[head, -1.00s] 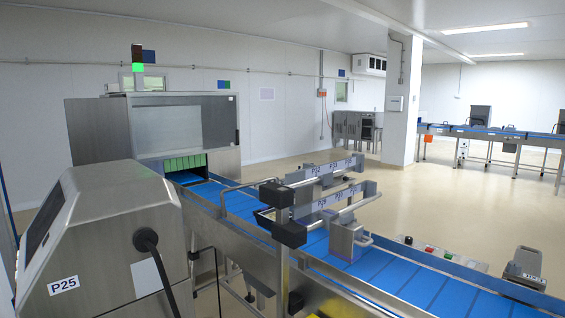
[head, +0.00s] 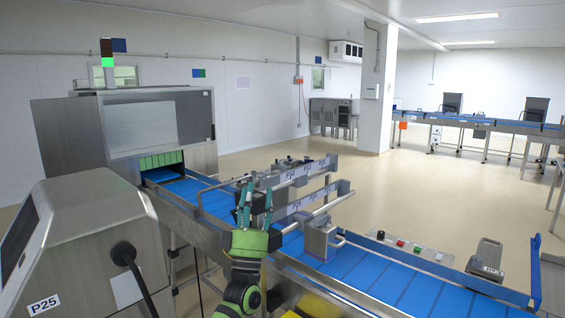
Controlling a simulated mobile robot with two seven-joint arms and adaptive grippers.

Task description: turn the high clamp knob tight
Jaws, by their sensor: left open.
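My left gripper (head: 256,193) is in front of the guide-rail assembly over the blue conveyor, its green-tipped fingers pointing up and apart. It is open, with nothing seen between the fingers. Behind it, the upper labelled rail (head: 300,173) and lower labelled rail (head: 312,203) run back to the right. A dark clamp block at the near end of the upper rail (head: 259,202) is partly covered by the fingers. I cannot tell which part is the high clamp knob, or whether a finger touches it. A lower dark block (head: 275,240) shows beside the gripper's palm. My right gripper is not in view.
The conveyor (head: 365,268) runs from the sealer housing (head: 155,125) to the lower right. A grey console marked P25 (head: 85,240) stands close on the left. A button panel (head: 405,245) lies along the far conveyor edge. Open floor lies beyond.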

